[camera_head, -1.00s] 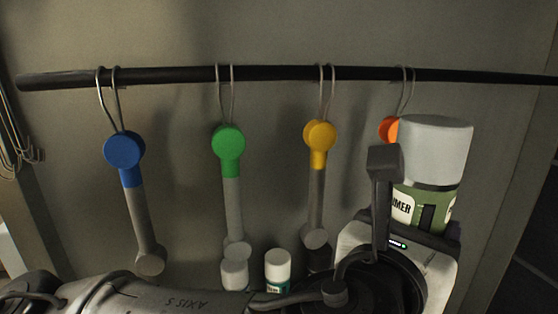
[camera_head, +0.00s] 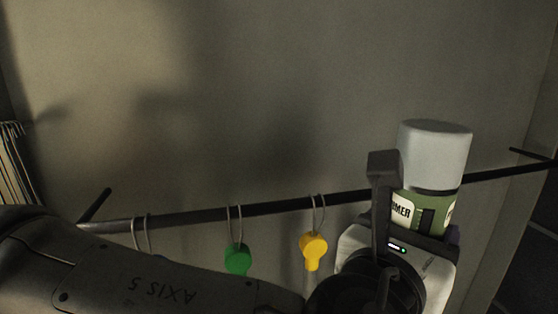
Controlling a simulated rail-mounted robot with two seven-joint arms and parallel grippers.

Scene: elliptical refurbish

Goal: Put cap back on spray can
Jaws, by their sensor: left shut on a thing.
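The spray can (camera_head: 432,212) has a green label with the letters "MER" showing, and it stands upright at the right. A white cap (camera_head: 435,150) sits over the top of the can. My left gripper (camera_head: 410,222) is at the can, shut on its body below the cap. A dark finger and the gripper's pale housing hide the can's lower part. Whether the cap is pressed fully down cannot be told. My right gripper is not in view.
A dark rail (camera_head: 270,208) crosses the wall behind my arm. A green-headed tool (camera_head: 237,259) and a yellow-headed tool (camera_head: 313,247) hang from it on wire loops. Wire hooks (camera_head: 16,170) are at the far left. The wall above is bare.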

